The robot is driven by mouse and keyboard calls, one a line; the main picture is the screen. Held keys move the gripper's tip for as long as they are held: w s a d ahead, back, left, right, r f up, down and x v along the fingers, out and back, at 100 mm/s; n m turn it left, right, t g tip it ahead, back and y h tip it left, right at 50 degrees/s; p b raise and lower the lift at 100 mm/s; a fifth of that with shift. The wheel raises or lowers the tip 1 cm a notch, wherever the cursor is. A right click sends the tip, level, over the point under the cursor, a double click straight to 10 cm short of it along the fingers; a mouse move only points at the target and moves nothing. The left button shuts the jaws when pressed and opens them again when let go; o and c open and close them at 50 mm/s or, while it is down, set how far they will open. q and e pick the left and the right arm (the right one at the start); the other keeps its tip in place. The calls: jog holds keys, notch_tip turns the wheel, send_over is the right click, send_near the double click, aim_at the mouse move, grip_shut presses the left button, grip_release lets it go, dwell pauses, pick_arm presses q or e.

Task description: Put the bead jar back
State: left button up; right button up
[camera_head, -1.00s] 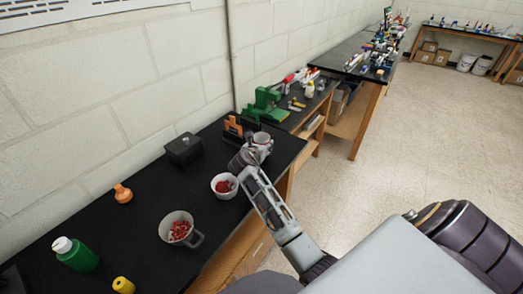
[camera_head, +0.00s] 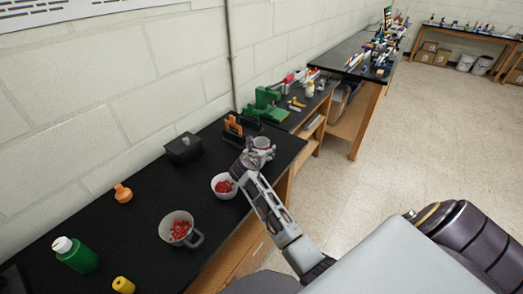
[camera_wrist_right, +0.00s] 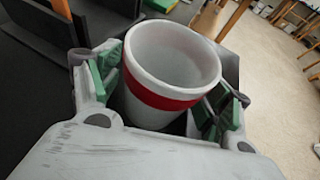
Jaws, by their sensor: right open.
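A white jar with a red band (camera_head: 263,142) stands near the far right corner of the black table; I take it as the bead jar. In the right wrist view this jar (camera_wrist_right: 172,62) is upright between the green-padded fingers, and the part of its inside that shows is bare white. My right gripper (camera_wrist_right: 166,88) is open, with one finger on each side of the jar; I cannot tell whether a pad touches it. In the head view the right gripper (camera_head: 256,152) partly hides the jar. My left gripper is not in view.
A white bowl of red pieces (camera_head: 224,187) sits beside my right wrist. A white mug of red pieces (camera_head: 180,229), green bottle (camera_head: 77,256), yellow piece (camera_head: 123,285), orange bottle (camera_head: 123,194) and black box (camera_head: 183,149) are nearer or left. An orange-and-black rack (camera_head: 233,127) stands behind.

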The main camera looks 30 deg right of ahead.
jog(key=shift+r, duration=0.1)
jog(key=v, duration=1.2)
dwell(0.8)
